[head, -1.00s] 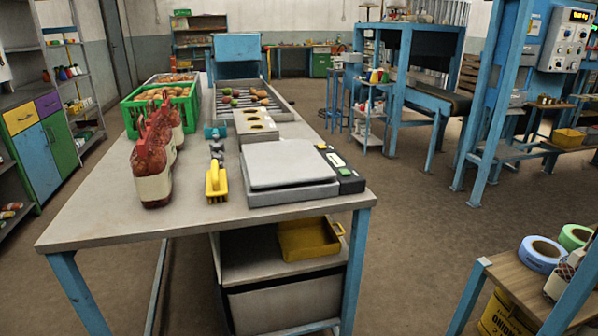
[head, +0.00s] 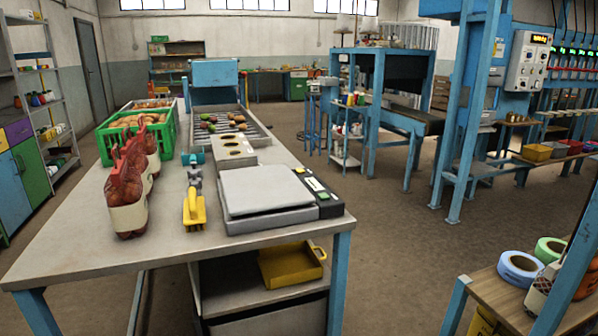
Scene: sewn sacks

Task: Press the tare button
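A flat weighing scale (head: 268,192) with a grey platform stands on the near right part of the work table (head: 180,252). A dark control strip (head: 319,190) runs along the scale's right side. It carries a pale display (head: 314,184) and a small green button (head: 323,196) near its front end. Another small light mark shows near the strip's far end. I cannot read any label, so I cannot tell which mark is the tare button. Neither of my grippers is in view.
A yellow-handled tool (head: 194,208) lies left of the scale. Filled red net sacks (head: 128,190) stand further left, with a green crate (head: 136,139) behind. A slotted grey block (head: 233,150) sits behind the scale. The table's front edge is clear. A side table with tape rolls (head: 519,267) is at lower right.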

